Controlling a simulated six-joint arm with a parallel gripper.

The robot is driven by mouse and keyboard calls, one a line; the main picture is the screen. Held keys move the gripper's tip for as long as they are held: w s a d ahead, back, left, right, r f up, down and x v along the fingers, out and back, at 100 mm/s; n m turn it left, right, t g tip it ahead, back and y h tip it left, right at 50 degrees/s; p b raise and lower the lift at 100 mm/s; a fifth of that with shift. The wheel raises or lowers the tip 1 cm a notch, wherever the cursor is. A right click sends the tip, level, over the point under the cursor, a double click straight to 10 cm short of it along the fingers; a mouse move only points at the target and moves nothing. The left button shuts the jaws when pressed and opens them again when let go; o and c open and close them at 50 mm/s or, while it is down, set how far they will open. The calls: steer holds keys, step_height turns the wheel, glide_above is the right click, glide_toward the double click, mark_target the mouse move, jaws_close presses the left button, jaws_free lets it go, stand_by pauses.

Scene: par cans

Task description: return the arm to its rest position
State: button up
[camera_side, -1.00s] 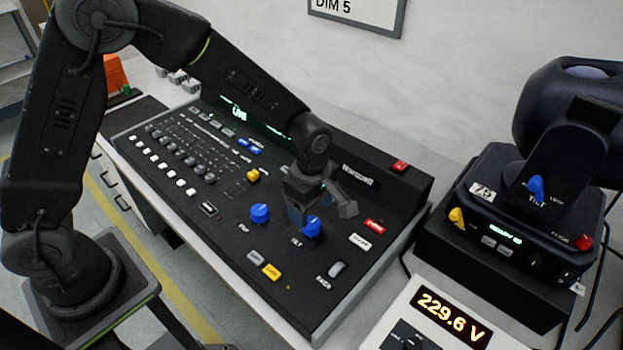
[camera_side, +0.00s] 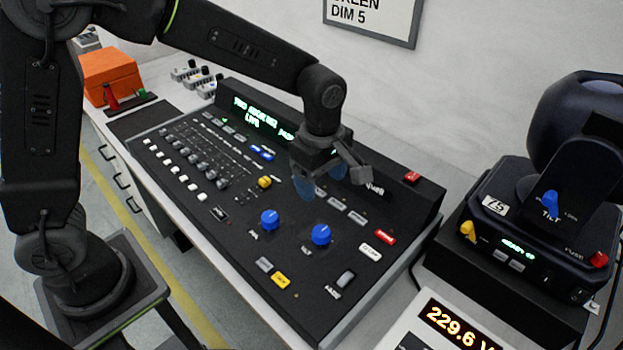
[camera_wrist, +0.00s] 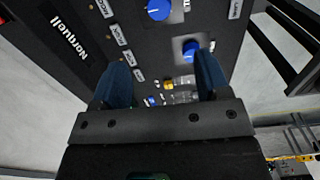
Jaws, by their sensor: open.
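My gripper (camera_side: 320,180) hangs above the middle-right part of the black lighting console (camera_side: 225,240), fingers pointing down. Its two bluish fingers are apart with nothing between them. In the wrist view my gripper (camera_wrist: 162,72) also shows its fingers spread over the console face. Two blue knobs stand on the console, the left one (camera_side: 270,220) and the right one (camera_side: 321,235). Both are clear of the fingers in the side view.
A moving-head light (camera_side: 575,150) stands at the right. A meter (camera_side: 455,325) reading 229.6 V sits at the front right. An orange box (camera_side: 110,75) is at the back left. A wall sign (camera_side: 372,18) hangs behind. The space above the console's front is clear.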

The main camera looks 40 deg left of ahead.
steer(key=s+a+r+m+t, duration=0.2)
steer(key=s+a+r+m, duration=0.3)
steer(key=s+m, duration=0.3)
steer(key=s+a+r+m+t, duration=0.3)
steer(key=s+a+r+m, duration=0.3)
steer(key=s+m, duration=0.3)
steer(key=shift+s+a+m+t, duration=0.2)
steer(key=shift+s+m+t, duration=0.1)
steer(key=shift+s, duration=0.35)
